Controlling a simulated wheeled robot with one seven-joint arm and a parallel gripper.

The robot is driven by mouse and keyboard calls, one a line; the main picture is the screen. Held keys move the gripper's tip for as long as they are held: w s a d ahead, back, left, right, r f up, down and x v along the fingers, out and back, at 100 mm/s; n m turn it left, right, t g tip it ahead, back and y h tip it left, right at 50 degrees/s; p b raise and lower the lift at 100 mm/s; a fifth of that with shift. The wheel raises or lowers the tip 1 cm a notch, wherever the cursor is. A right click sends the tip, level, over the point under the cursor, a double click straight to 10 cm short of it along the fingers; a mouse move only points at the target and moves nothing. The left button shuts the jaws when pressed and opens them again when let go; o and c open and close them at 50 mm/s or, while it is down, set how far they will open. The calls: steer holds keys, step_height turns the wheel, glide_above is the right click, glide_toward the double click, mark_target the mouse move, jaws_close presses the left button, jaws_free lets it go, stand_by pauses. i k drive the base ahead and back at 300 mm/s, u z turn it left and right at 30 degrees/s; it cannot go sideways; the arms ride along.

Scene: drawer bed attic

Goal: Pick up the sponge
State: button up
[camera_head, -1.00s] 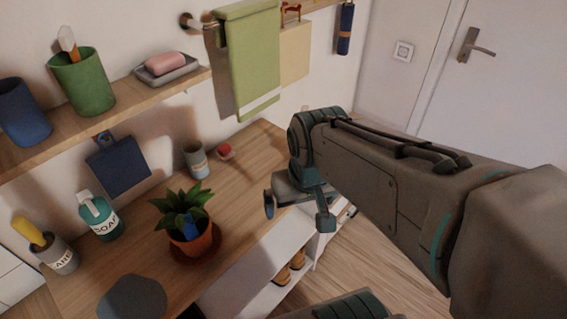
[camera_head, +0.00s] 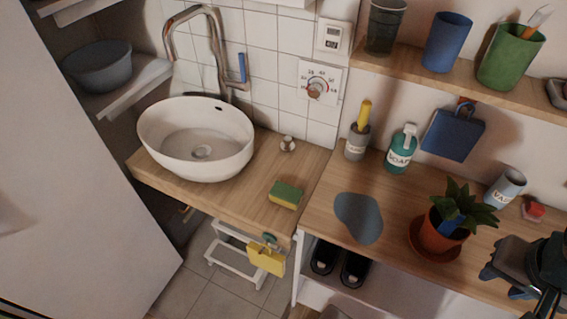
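The sponge (camera_head: 286,196), green on top and yellow below, lies flat on the wooden counter to the right of the white basin, near the counter's front edge. My gripper (camera_head: 520,288) is at the lower right edge of the head view, partly cut off by the frame. Its two fingers stand apart with nothing seen between them. It is far to the right of the sponge, beyond the potted plant.
The basin (camera_head: 158,142) and tap are left of the sponge; a small round item (camera_head: 287,144) is behind it. A yellow item (camera_head: 266,258) hangs below the counter edge. A soap bottle (camera_head: 401,150), blue-grey flat patch (camera_head: 358,217) and potted plant (camera_head: 444,232) are on the right-hand counter.

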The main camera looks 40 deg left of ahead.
mark_target(281, 193)
steer(key=u, duration=3.4)
steer(key=i, duration=1.3)
steer(key=z, duration=3.75)
